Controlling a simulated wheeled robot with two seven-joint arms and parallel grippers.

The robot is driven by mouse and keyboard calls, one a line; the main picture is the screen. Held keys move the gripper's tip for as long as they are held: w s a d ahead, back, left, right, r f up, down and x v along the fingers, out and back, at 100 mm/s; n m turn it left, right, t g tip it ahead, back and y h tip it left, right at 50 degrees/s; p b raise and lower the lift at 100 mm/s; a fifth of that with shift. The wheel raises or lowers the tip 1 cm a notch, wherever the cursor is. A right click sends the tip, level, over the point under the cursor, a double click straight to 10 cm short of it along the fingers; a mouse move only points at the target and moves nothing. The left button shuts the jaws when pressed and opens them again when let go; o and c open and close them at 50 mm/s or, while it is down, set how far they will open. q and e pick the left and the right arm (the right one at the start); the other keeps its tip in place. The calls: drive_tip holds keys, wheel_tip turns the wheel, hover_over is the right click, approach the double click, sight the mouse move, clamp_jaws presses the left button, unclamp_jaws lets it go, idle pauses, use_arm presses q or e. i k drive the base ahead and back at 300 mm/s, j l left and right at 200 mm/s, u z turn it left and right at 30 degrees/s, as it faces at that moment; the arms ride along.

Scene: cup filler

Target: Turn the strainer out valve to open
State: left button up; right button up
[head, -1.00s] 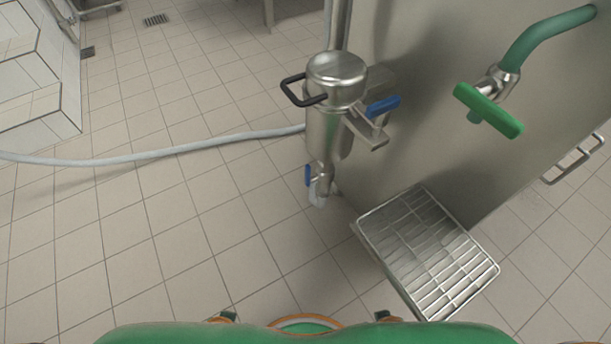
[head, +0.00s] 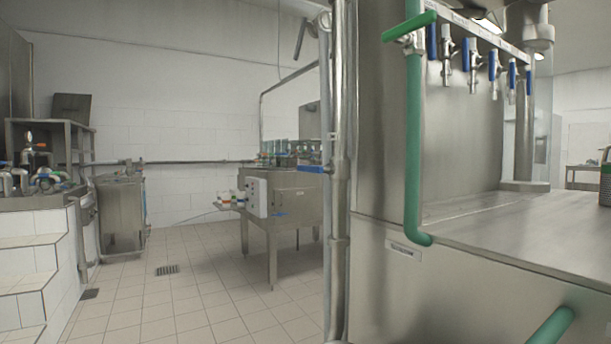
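The strainer body is out of view. A steel vertical pipe (head: 339,200) runs up the middle of the head view, with a blue lever (head: 311,169) close to its left side. A green-handled valve (head: 409,27) sits at the top of a green pipe (head: 413,150) on the steel machine at right. I cannot tell whether either is the strainer out valve. Neither of my grippers shows.
The steel filler machine (head: 385,250) fills the right, with blue-handled taps (head: 470,55) above its steel top (head: 520,225). A steel table machine (head: 285,195) stands farther back. Tiled white steps (head: 25,265) are at left. Tiled floor (head: 190,290) is clear between.

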sight(323, 169)
drive_tip(key=i+j+z, duration=0.25)
drive_tip(key=z, duration=0.15)
drive_tip(key=i+j+z, duration=0.15)
drive_tip(key=j+z, duration=0.25)
drive_tip(key=i+j+z, duration=0.15)
drive_tip(key=j+z, duration=0.25)
drive_tip(key=l, duration=0.1)
